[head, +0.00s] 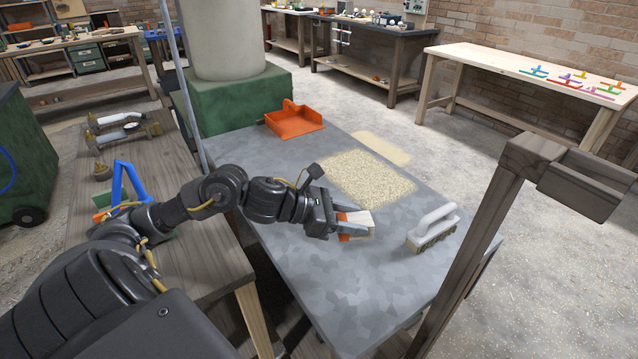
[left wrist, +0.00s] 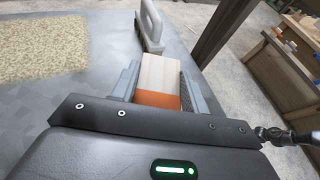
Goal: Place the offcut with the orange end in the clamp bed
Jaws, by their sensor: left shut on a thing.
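The offcut (head: 357,219) is a pale wooden block with an orange end. My left gripper (head: 352,226) is shut on it, low over the grey metal table; I cannot tell if the block touches the table. In the left wrist view the offcut (left wrist: 160,72) lies between the two fingers (left wrist: 157,82), its orange end towards the palm and its pale end pointing away. I cannot identify the clamp bed for certain; a blue angled frame (head: 125,182) with orange and green parts stands on the wooden bench at left, partly hidden by my arm. My right gripper is not in view.
A brush with a pale handle (head: 434,227) stands right of the offcut on the grey table (head: 300,262). A sawdust patch (head: 365,178) and an orange dustpan (head: 295,120) are farther back. A wooden post (head: 475,250) rises at right. Clamp-like tools (head: 122,128) lie on the left bench.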

